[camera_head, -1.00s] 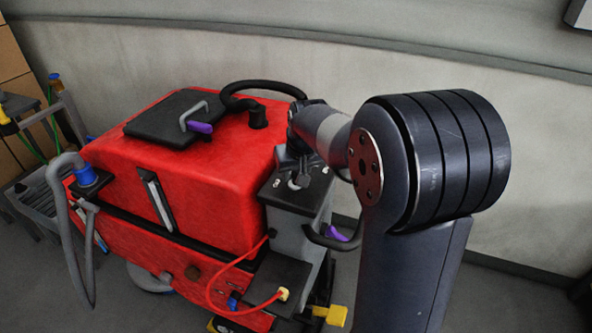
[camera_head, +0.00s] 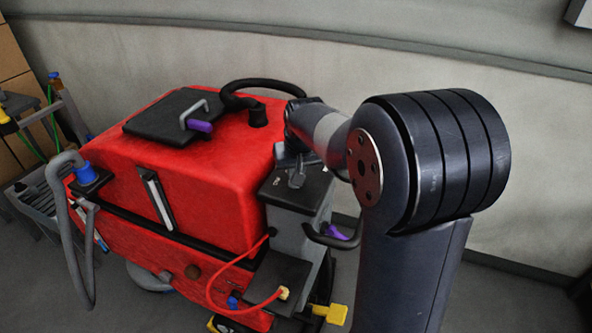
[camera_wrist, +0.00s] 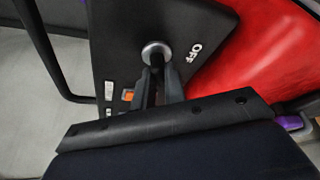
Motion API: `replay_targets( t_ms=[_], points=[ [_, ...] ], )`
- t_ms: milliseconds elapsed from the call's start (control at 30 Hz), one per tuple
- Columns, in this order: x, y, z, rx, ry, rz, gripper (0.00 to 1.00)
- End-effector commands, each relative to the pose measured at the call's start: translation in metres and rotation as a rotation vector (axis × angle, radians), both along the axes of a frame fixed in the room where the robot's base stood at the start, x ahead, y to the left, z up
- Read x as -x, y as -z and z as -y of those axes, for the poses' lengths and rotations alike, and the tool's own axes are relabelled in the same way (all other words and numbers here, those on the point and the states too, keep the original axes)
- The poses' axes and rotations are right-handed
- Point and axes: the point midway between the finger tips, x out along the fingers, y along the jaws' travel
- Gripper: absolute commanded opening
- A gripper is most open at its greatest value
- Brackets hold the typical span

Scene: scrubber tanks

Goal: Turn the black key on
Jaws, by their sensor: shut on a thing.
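The black key sits in a round silver lock (camera_wrist: 156,50) on the dark top panel (camera_wrist: 115,55) of the red scrubber. A white "OFF" label (camera_wrist: 194,52) is beside the lock. My gripper (camera_wrist: 160,80) is shut on the key, its two fingers on either side of it close to the lock. The fingers hide most of the key, so its exact angle is hard to tell. In the head view, my gripper (camera_head: 297,175) reaches down onto the panel (camera_head: 310,190) at the right end of the scrubber.
A small orange switch (camera_wrist: 128,95) lies on the panel near my fingers. The red tank (camera_head: 200,160) stands left of my gripper, with a black lid (camera_head: 165,115). A black curved handle with a purple part (camera_head: 335,232) juts out below the panel.

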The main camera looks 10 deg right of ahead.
Motion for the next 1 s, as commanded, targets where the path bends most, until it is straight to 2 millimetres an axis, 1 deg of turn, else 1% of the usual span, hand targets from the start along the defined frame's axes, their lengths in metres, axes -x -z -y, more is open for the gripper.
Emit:
replay_targets(
  t_ms=[233,567,600,800,867,1000],
  points=[
    [0.0001,0.0000,-0.0009,0.001,0.097,0.000,0.00],
    [0.0000,-0.0004,-0.0007,0.000,0.107,0.001,0.00],
    [0.0000,-0.0004,-0.0007,0.000,0.107,0.001,0.14],
    [-0.0001,-0.0004,-0.0007,0.000,0.106,0.001,0.31],
    [-0.0001,-0.0004,-0.0007,0.000,0.106,0.001,0.34],
    [0.0000,-0.0002,-0.0007,0.000,0.106,0.001,0.34]
  ],
)
